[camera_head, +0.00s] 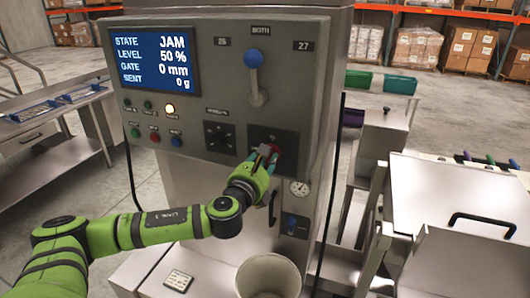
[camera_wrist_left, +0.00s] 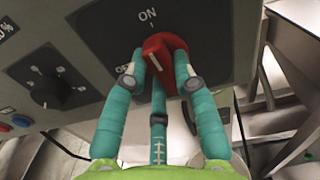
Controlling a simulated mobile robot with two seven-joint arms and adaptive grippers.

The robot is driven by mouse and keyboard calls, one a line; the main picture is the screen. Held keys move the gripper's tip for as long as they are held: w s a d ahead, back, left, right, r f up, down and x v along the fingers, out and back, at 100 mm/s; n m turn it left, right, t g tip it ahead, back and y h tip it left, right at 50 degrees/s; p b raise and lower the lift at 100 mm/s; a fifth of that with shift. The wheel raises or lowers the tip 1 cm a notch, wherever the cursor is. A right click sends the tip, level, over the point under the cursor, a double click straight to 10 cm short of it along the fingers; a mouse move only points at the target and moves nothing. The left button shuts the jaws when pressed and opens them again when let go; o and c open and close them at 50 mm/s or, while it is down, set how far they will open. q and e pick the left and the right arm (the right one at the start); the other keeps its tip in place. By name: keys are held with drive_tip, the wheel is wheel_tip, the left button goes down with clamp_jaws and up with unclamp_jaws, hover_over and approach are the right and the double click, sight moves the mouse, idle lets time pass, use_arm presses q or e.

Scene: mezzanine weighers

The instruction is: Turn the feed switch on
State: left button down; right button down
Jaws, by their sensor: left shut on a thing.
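The feed switch is a red rotary knob (camera_head: 276,154) on a dark plate low on the right of the grey control panel (camera_head: 190,105). In the left wrist view the red knob (camera_wrist_left: 166,50) has a white pointer line, with ON printed above it and OFF at its left. The line slants up and left; its exact setting is hard to tell. My left gripper (camera_head: 266,155) is shut on the knob, with teal fingers (camera_wrist_left: 165,68) on both sides of it. The fingers partly hide the OFF label. My right gripper is not in view.
The screen (camera_head: 154,60) reads STATE JAM, LEVEL 50 %, GATE 0 mm, SENT 0 g. A blue-knobbed lever (camera_head: 254,62) stands above the switch, and a black dial (camera_head: 219,137) sits left of it. A gauge (camera_head: 299,188) and an open bin (camera_head: 268,272) are below.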

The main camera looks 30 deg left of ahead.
use_arm(q)
drive_tip(key=shift+m+p, duration=0.35)
drive_tip(key=shift+m, duration=0.25)
drive_tip(key=c, duration=1)
unclamp_jaws()
drive_tip(key=shift+s, duration=0.1)
drive_tip(key=v, duration=1.1)
drive_tip(key=shift+s+d, duration=0.2)
drive_tip(key=shift+s, duration=0.2)
